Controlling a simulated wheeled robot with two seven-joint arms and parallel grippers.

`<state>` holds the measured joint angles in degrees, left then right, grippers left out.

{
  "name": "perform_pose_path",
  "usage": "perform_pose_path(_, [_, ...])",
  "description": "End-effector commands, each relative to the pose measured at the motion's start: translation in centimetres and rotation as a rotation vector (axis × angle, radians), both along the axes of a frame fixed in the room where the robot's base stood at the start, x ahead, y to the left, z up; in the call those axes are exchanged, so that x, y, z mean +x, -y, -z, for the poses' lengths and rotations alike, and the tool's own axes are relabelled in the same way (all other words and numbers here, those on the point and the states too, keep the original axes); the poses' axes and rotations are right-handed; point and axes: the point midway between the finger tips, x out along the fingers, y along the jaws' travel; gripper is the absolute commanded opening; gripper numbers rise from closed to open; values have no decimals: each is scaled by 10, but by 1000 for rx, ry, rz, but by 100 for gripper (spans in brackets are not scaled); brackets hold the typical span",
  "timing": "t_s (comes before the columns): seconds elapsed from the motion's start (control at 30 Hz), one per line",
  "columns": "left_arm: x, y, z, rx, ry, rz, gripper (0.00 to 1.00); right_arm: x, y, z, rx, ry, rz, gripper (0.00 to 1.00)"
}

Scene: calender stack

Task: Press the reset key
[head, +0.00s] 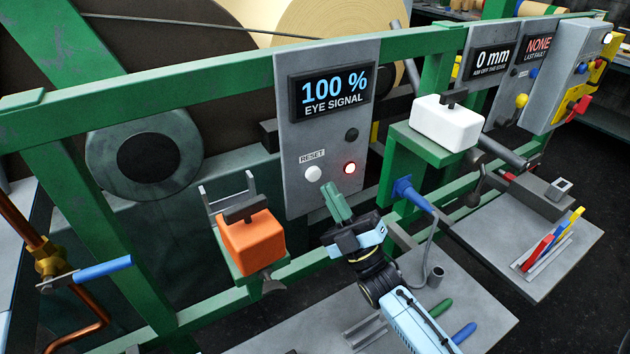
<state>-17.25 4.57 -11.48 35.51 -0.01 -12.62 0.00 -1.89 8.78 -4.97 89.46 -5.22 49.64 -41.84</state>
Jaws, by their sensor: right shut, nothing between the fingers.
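The reset key is a round white button (313,173) on a grey panel (300,140), just under a small RESET label (312,156). Beside it to the right is a lit red lamp (349,168), with a black knob above that. The panel's display (332,90) reads 100 % EYE SIGNAL. My right gripper (328,187) is shut and empty, its green fingers pointing up at the panel. The fingertips appear just below and right of the white button; I cannot tell whether they touch the panel. My left gripper is not in view.
An orange block with a dark handle (250,240) sits on a bracket left of the panel. A white one (445,122) stands on a green bracket at right. Green rails (200,75) cross the frame. A grey shelf (540,285) holds coloured tools at right. A blue-handled valve (100,269) is at left.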

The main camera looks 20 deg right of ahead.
Motion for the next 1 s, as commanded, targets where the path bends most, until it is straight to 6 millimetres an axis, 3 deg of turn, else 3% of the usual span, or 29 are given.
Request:
perform_pose_path(0.27, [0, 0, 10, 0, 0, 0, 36, 17, -3, 1, 1, -1, 0, 0])
perform_pose_path(1.0, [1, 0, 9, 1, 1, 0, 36, 18, -3, 0, -1, -1, 0, 0])
